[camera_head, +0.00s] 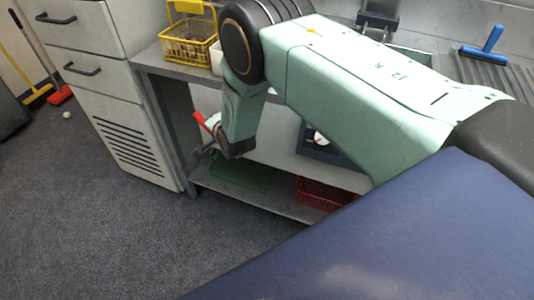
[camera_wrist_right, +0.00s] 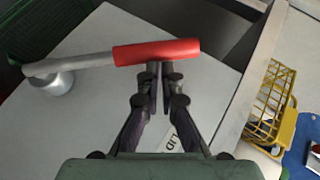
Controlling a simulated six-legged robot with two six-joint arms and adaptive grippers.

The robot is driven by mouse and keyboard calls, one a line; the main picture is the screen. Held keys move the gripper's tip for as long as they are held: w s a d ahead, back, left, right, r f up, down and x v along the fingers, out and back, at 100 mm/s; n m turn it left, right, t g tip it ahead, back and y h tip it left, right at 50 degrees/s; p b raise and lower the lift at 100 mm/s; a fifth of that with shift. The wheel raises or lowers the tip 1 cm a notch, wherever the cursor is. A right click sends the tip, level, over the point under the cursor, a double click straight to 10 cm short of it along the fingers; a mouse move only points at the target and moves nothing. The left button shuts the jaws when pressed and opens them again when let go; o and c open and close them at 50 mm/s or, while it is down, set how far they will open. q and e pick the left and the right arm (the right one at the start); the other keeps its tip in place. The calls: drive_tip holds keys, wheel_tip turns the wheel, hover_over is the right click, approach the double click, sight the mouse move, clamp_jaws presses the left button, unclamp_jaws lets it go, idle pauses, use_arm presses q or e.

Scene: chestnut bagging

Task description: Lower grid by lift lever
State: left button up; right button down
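The lift lever shows in the right wrist view as a grey bar (camera_wrist_right: 75,65) with a red handle (camera_wrist_right: 157,51), lying across the picture. Its red handle also shows in the head view (camera_head: 203,121), beside the lower end of my right arm. My right gripper (camera_wrist_right: 160,75) has its fingers nearly together, with their tips at the lower edge of the red handle. The fingers do not visibly close around the handle, and I cannot tell whether they touch it. In the head view my right arm hides most of this gripper. I cannot make out the grid. My left gripper is not in view.
A yellow wire basket (camera_head: 187,36) with brown contents stands on the counter. Below, a shelf (camera_head: 280,206) holds a green tray (camera_head: 243,175) and a red basket (camera_head: 322,194). A white drawer cabinet (camera_head: 118,95) stands left. The grey floor (camera_head: 110,225) in front is mostly clear.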

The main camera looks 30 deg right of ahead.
drive_tip(key=shift+w+a+f, duration=0.2)
drive_tip(key=shift+w+a, duration=0.2)
drive_tip(key=shift+a, duration=0.1)
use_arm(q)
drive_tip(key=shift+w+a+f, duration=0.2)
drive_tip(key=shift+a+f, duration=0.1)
use_arm(e)
drive_tip(key=shift+w+d+r, duration=0.1)
drive_tip(key=shift+r, duration=0.15)
